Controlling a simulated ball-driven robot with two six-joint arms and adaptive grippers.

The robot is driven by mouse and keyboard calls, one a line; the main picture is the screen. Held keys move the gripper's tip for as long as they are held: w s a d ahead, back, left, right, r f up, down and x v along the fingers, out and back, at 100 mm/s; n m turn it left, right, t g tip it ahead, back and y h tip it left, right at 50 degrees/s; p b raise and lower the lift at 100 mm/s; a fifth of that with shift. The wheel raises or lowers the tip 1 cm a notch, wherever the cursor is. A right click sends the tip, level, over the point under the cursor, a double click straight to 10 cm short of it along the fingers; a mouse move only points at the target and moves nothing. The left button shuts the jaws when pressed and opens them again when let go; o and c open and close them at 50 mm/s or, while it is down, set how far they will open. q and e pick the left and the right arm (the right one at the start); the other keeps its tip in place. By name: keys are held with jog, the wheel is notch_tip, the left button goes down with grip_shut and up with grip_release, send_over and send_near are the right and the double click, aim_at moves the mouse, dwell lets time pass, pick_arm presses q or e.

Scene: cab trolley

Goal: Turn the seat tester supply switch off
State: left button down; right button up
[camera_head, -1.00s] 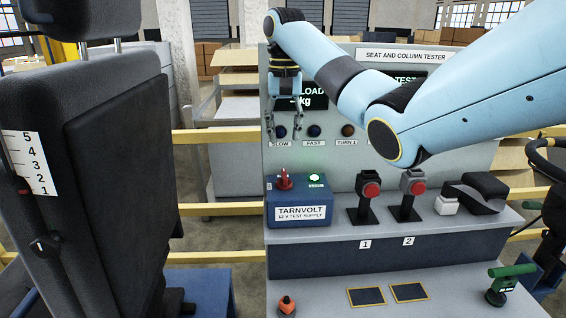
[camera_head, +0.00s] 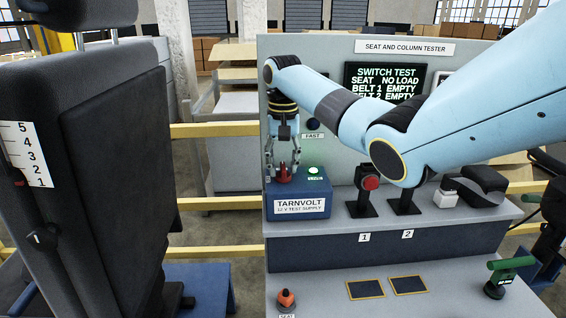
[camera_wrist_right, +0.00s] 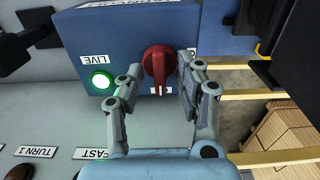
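The blue TARNVOLT 12 V test supply box (camera_head: 299,203) stands on the bench ledge. Its red rotary switch (camera_head: 284,176) is on top, beside a lit green lamp (camera_head: 314,171). In the right wrist view the red knob (camera_wrist_right: 157,65) sits between the fingertips, and the green lamp (camera_wrist_right: 101,81) beside the LIVE label is lit. My right gripper (camera_head: 283,168) points down over the switch with its fingers apart, one on each side of the knob. I cannot tell whether either finger touches it. My left gripper is not in view.
The tester panel screen (camera_head: 385,82) reads SWITCH TEST, seat no load, belts empty. Red-buttoned buckle stands (camera_head: 370,184) are right of the box. A black seat (camera_head: 115,170) fills the left side. Yellow rails (camera_head: 215,204) run behind.

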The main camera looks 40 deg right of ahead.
jog(key=shift+c, duration=0.3)
grip_shut()
jog(key=shift+r+n+p, duration=0.2)
jog(key=shift+n+p, duration=1.1)
jog(key=n+p, duration=0.1)
jog(key=n, duration=0.1)
jog(key=shift+n, duration=0.3)
jog(key=n, duration=0.6)
jog(key=shift+f, duration=0.1)
jog(key=n, duration=0.6)
jog(key=shift+n, duration=0.3)
